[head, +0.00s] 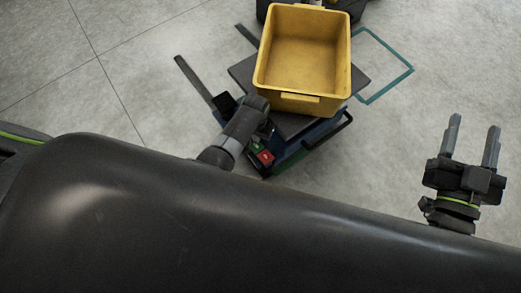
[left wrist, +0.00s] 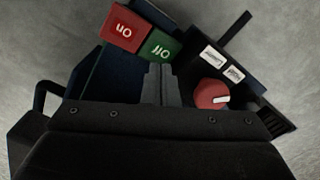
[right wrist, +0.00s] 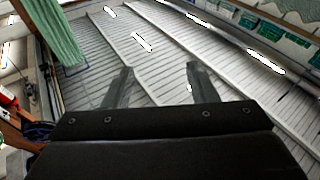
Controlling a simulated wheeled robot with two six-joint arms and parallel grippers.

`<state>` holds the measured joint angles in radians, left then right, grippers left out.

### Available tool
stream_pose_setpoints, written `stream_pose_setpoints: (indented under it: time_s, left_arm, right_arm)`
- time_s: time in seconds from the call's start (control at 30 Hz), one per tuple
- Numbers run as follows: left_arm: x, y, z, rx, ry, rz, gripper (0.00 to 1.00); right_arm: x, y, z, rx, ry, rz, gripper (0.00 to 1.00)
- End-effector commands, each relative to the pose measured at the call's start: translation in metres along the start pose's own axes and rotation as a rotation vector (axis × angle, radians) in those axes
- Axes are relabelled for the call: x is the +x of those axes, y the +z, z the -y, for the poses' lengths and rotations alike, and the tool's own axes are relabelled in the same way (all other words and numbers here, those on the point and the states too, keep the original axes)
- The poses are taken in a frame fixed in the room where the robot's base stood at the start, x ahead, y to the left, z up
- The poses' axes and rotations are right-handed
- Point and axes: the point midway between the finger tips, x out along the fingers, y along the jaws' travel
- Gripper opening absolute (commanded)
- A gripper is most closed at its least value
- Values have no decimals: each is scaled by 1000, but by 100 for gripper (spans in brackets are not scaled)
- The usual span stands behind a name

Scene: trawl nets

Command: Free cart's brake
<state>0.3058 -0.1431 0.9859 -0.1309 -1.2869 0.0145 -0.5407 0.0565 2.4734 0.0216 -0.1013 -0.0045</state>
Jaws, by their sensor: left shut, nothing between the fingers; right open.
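The cart (head: 362,78) is a low dark platform with a blue body. In the left wrist view, its end carries a red pedal (left wrist: 123,28) marked "on" and a green pedal (left wrist: 160,46) marked "off", side by side, lettering upside down. The red pedal (head: 265,157) also shows in the head view. My left gripper (left wrist: 160,72) is shut and empty, its tips at the near edge of the green pedal; I cannot tell whether they touch. In the head view my left arm partly covers this end. My right gripper (head: 472,128) is open and empty, away to the right.
A yellow bin (head: 301,104) sits on the cart. A red knob (left wrist: 212,95) with a white pointer and two white labels (left wrist: 212,56) lie right of the pedals. A teal outline (head: 398,85) marks the floor. Grey floor (head: 150,60) is clear at left.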

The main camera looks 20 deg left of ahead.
Motion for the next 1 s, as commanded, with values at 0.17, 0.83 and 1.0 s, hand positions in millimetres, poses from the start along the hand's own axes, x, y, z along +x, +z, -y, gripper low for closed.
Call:
stream_pose_setpoints:
  time_s: [0.17, 0.83, 1.0]
  left_arm:
    - [-3, 0, 0, 0, 0, 0, 0]
    - [-10, 0, 0, 0, 0, -1, 0]
    - [-12, 0, 0, 0, 0, -1, 0]
  right_arm:
    - [-2, 14, 0, 12, 0, 82, 52]
    - [-21, 66, 2, 61, -8, 384, 52]
    - [-28, 78, 3, 73, -12, 460, 52]
